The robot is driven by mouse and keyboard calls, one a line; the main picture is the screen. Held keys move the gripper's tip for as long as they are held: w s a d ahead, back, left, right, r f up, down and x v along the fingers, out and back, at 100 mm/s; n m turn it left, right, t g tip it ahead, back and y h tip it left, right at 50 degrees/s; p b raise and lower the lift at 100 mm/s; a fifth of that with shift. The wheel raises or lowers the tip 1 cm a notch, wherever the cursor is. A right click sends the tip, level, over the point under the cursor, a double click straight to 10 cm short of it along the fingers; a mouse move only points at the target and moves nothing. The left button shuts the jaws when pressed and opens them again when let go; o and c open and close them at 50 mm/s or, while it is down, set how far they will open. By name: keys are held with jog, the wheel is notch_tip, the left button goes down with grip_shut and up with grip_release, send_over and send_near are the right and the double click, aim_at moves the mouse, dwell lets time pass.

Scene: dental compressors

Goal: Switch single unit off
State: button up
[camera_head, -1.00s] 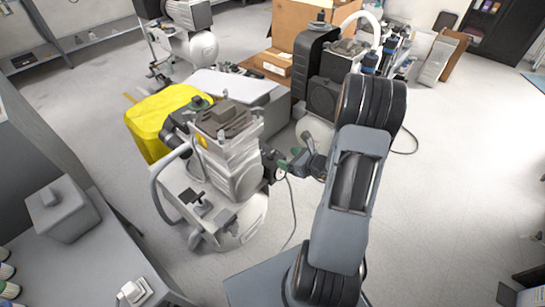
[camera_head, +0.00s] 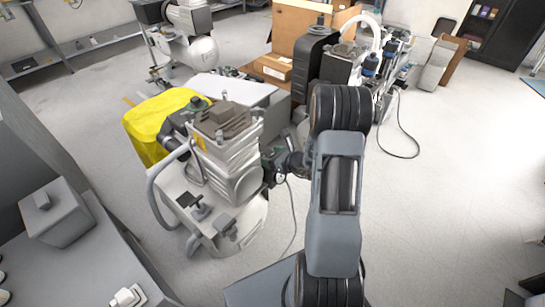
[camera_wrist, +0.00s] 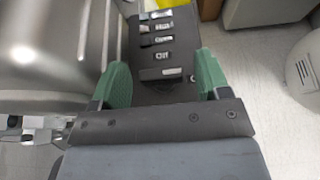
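The single compressor unit (camera_head: 225,165), white and grey with a ribbed block on a rounded tank, stands left of the middle in the head view. A dark control panel (camera_wrist: 160,72) with several pale labels shows in the wrist view; one label (camera_wrist: 162,57) seems to read "Off". My gripper (camera_wrist: 164,80) has green fingertips spread wide apart, with the lower part of the panel between them and nothing held. In the head view my gripper (camera_head: 272,158) is at the unit's right side, partly hidden by my wrist. I cannot tell whether it touches the panel.
A yellow cover (camera_head: 155,125) lies behind the unit. Another compressor (camera_head: 192,40) stands at the back left. Boxes (camera_head: 273,68) and dark equipment (camera_head: 315,55) stand behind. A grey bench (camera_head: 85,260) is at the lower left.

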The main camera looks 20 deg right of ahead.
jog(key=c, duration=0.9)
jog(key=shift+o, duration=0.2)
jog(key=shift+n+y, duration=0.3)
jog(key=n+g+y+p, duration=0.2)
jog(key=n+y, duration=0.1)
jog(key=shift+w+d+g, duration=0.1)
jog(key=shift+d+g, duration=0.1)
jog(key=shift+g, duration=0.1)
jog(key=n+g+y, duration=0.1)
jog(key=n+g, duration=0.1)
jog(key=n, duration=0.1)
jog(key=n+g+y+p, duration=0.1)
jog(key=n+g+y, duration=0.1)
jog(key=g, duration=0.1)
jog(key=shift+w+n+y, duration=0.15)
jog(key=shift+n+y, duration=0.15)
jog(key=shift+n, duration=0.1)
jog(key=n+g, duration=0.4)
jog(key=g, duration=0.1)
jog(key=shift+w+f+n+g+y+b, duration=0.15)
jog(key=shift+n+g+y+b, duration=0.15)
jog(key=shift+b, duration=0.1)
jog(key=shift+w+n+g+h+b, duration=0.1)
jog(key=shift+n+g+h+b, duration=0.45)
jog(key=shift+n+g, duration=1.5)
jog(key=shift+g, duration=0.45)
